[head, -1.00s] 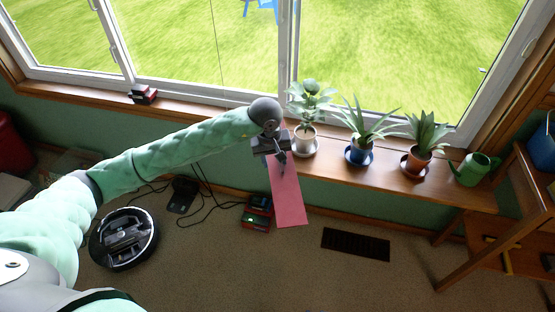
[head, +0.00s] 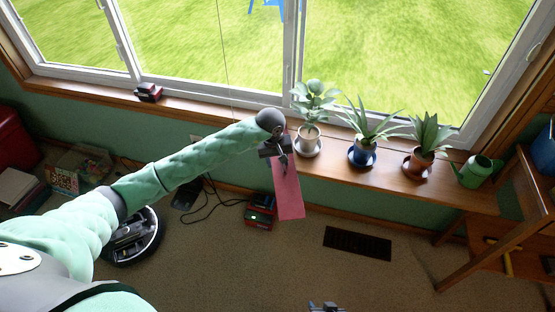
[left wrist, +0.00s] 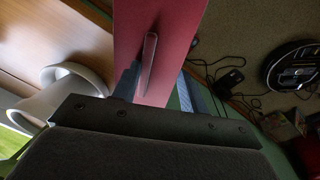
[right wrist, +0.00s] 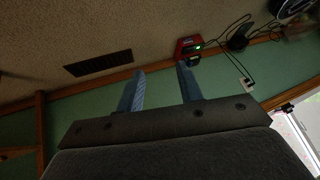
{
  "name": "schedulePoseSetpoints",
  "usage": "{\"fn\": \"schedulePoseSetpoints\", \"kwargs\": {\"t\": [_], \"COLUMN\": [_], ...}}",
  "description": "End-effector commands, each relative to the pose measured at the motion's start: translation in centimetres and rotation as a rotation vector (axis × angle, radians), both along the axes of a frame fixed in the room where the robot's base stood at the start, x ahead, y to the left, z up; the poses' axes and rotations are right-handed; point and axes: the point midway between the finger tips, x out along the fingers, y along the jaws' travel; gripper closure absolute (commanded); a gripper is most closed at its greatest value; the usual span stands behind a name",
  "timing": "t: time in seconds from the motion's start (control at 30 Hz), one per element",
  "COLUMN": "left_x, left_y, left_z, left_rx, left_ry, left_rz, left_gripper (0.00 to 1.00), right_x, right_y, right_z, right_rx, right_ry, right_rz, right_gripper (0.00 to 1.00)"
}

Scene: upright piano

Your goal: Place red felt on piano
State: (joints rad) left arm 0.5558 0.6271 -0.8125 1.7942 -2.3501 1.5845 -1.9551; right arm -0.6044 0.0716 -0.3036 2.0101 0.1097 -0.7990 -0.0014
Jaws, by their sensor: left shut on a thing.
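The red felt (head: 288,192) is a long flat strip that hangs from my left gripper (head: 282,158) in front of the window sill. In the left wrist view the felt (left wrist: 180,30) runs up and away between the fingers, and my left gripper (left wrist: 152,65) is shut on it. My right gripper (head: 326,307) just shows at the bottom edge of the head view. In the right wrist view my right gripper (right wrist: 160,82) has its fingers apart with nothing between them. No piano shows in any view.
The wooden sill (head: 215,112) holds several potted plants, the nearest in a white pot (head: 308,137) close to my left gripper, and a green watering can (head: 474,170). A red device (head: 259,215), cables and a robot vacuum (head: 140,240) lie on the floor. A wooden chair (head: 500,215) stands right.

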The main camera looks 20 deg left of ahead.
Motion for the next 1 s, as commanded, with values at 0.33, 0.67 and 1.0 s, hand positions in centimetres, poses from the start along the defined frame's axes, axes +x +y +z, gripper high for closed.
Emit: {"fn": "schedulePoseSetpoints", "kwargs": {"t": [0.33, 0.67, 1.0], "left_x": [0.0, 0.0, 0.0], "left_y": [0.0, 0.0, 0.1], "left_z": [-0.1, 0.0, 1.3], "left_rx": [-0.001, -0.001, -0.001], "left_ry": [-0.001, -0.001, -0.005], "left_rz": [0.000, 0.000, 0.000], "left_gripper": [0.89, 0.35, 0.35], "right_x": [0.0, -0.2, 0.1], "right_y": [0.0, 0.0, 0.0], "right_z": [-0.9, -1.5, -0.4], "right_rx": [-0.001, -0.002, 0.000], "right_ry": [-0.002, 0.001, -0.004], "right_rz": [-0.002, -0.002, -0.001], "right_gripper": [0.64, 0.64, 0.64]}}
